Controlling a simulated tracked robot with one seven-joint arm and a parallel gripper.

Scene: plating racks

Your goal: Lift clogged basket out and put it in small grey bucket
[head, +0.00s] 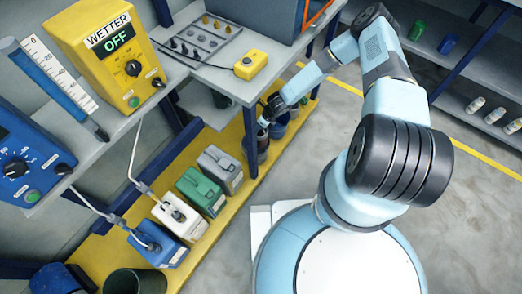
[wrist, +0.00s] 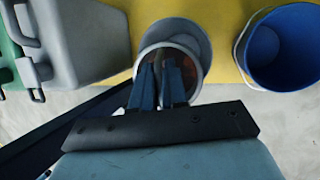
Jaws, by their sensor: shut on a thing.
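My gripper (wrist: 160,82) is shut on a small round basket (wrist: 197,72) with a pale rim and a brownish inside, seen from above in the wrist view. A small grey bucket (wrist: 188,30) shows behind and partly under the basket; the basket overlaps it, and I cannot tell whether the basket is inside it or above it. In the head view my gripper (head: 265,121) points down over the yellow lower shelf, and the basket is small and mostly hidden by it. The grey bucket is (head: 261,142) just below the gripper there.
A blue bucket (wrist: 242,62) stands to the right on the yellow shelf (wrist: 225,12). A grey canister (wrist: 75,40) stands to the left, beside a green one (wrist: 8,70). The grey bench top (head: 218,80) is above and left of my gripper in the head view.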

